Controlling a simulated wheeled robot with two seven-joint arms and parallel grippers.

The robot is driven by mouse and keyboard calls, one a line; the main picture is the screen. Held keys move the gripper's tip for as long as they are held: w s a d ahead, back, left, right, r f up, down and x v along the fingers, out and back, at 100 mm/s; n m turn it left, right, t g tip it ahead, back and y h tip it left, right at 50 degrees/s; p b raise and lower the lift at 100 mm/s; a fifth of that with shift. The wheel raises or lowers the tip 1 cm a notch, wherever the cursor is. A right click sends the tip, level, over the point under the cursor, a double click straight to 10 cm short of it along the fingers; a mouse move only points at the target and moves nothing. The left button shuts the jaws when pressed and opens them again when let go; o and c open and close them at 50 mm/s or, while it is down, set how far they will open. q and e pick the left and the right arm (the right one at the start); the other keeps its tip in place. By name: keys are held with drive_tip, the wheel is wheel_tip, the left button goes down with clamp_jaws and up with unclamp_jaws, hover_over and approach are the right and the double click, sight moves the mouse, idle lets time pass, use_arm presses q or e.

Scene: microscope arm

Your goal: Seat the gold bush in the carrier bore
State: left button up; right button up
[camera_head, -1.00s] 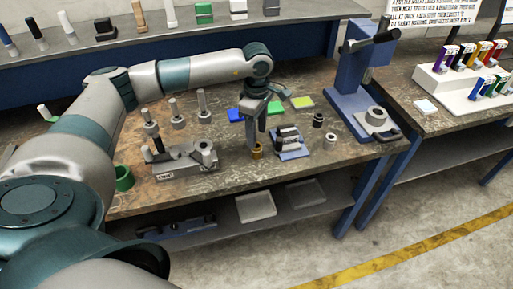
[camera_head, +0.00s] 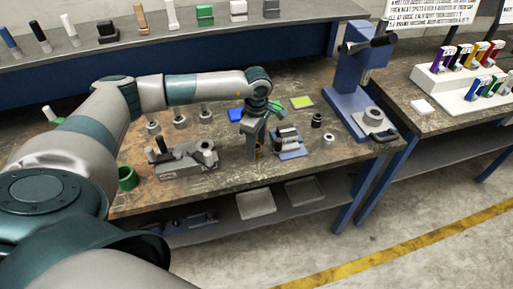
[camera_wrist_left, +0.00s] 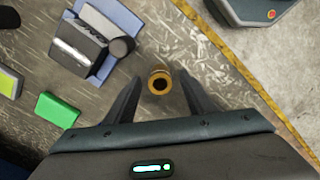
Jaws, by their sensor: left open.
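The gold bush (camera_wrist_left: 160,81) stands on the bench top, seen end-on with its dark hole, in the left wrist view. In the head view the gold bush (camera_head: 259,152) is mostly hidden behind my left gripper (camera_head: 257,150). In the wrist view the two fingers of my left gripper (camera_wrist_left: 157,98) are spread, one on each side of the bush, with gaps showing. A grey fixture with a round bore (camera_head: 204,150), which looks like the carrier, sits to the left on the bench. My right gripper is not in view.
A green ring (camera_head: 127,178) is at the bench's left end. A blue press (camera_head: 352,80) stands at the right. The bench's front edge is close to the bush.

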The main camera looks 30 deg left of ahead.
sight(257, 145)
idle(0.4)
use_arm(q)
clamp_jaws()
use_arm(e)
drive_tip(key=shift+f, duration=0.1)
